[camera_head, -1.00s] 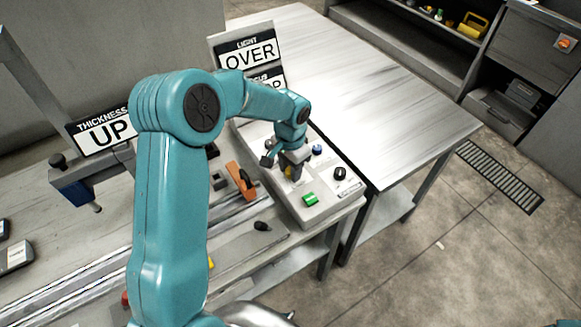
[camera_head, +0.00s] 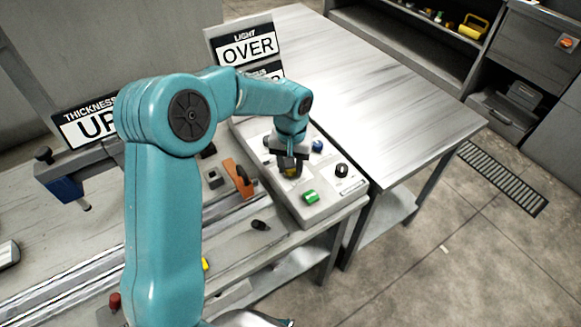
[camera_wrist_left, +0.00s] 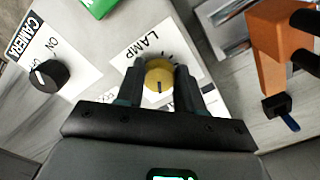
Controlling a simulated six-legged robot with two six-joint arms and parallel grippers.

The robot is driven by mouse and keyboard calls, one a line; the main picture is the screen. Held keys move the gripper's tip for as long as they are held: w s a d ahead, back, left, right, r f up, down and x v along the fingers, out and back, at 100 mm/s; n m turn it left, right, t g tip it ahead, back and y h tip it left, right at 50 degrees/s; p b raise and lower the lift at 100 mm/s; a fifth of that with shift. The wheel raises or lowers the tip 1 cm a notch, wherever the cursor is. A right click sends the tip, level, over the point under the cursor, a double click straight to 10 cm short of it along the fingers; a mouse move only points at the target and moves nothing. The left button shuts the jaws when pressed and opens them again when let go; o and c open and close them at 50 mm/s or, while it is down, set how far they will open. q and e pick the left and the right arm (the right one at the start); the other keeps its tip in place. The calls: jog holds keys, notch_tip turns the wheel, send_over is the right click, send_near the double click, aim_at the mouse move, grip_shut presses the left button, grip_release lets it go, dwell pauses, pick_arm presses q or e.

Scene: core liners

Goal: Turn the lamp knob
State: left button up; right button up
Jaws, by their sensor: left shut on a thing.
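The lamp knob is a round yellow knob with a dark pointer line, on a white label reading LAMP; it shows in the left wrist view (camera_wrist_left: 159,77) and partly in the head view (camera_head: 291,172). My left gripper (camera_wrist_left: 160,85) has a finger on each side of the knob and is shut on it. In the head view the left gripper (camera_head: 288,165) points down at the grey control box (camera_head: 325,208). My right gripper is not in view.
Near the knob are a black CAMERA knob (camera_wrist_left: 47,74), a green button (camera_head: 310,196), a blue knob (camera_head: 318,146) and a black knob (camera_head: 341,170). An orange block (camera_head: 238,180) stands left of the box. Signs read LIGHT OVER (camera_head: 248,48) and THICKNESS UP (camera_head: 90,125).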

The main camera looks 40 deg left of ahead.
pick_arm(q)
jog(key=shift+w+r+n, duration=0.15)
jog(key=shift+n, duration=0.45)
jog(key=o, duration=1)
jog(key=shift+o, duration=0.2)
notch_tip(320, 180, up, 16)
jog(key=shift+p, duration=0.3)
jog(key=shift+r, duration=0.1)
